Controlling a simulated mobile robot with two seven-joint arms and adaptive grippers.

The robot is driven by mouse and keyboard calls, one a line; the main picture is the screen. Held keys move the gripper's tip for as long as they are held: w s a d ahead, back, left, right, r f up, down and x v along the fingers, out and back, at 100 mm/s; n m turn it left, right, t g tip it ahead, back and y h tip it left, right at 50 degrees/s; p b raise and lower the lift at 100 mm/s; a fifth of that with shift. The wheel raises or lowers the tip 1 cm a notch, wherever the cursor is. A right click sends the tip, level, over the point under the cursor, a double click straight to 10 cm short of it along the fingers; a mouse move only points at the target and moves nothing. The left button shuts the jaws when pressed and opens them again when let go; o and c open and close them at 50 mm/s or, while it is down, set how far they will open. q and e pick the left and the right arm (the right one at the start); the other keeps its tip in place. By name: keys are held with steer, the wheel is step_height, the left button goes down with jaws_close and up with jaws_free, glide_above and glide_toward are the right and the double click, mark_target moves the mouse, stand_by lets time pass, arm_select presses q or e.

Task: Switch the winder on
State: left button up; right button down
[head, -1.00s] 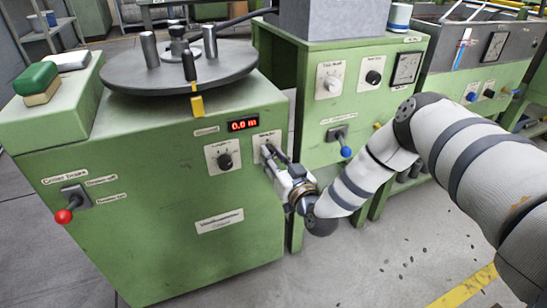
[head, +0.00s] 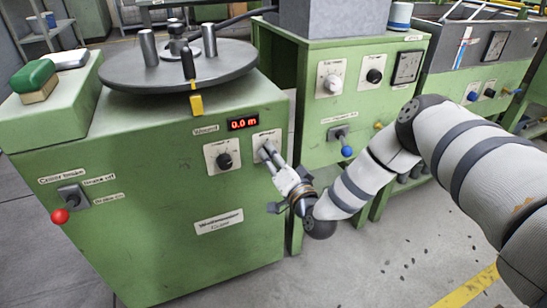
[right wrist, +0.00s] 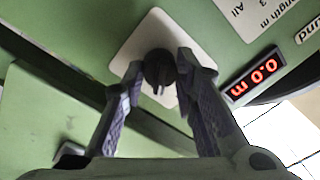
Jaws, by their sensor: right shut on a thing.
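The winder (head: 150,215) is the green cabinet with a round dark turntable (head: 180,70) on top. A red display (head: 243,124) on its front reads 0.0 m. Below and right of the display is a pale plate (head: 265,137) with a dark rotary switch, mostly hidden by my right gripper in the head view. In the right wrist view the switch knob (right wrist: 160,70) sits between the fingertips. My right gripper (head: 266,152) is shut on this knob; it also shows in the right wrist view (right wrist: 160,72). My left gripper is not in view.
Another knob (head: 224,160) sits just left of the gripped switch. A red-balled lever (head: 60,216) is at the winder's left. A green cabinet (head: 350,85) with a blue-balled lever (head: 346,151) stands to the right.

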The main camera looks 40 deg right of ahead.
stand_by(0.5)
steer(key=c, duration=1.3)
jaws_free()
steer(key=v, duration=1.2)
steer(key=shift+a, duration=0.1)
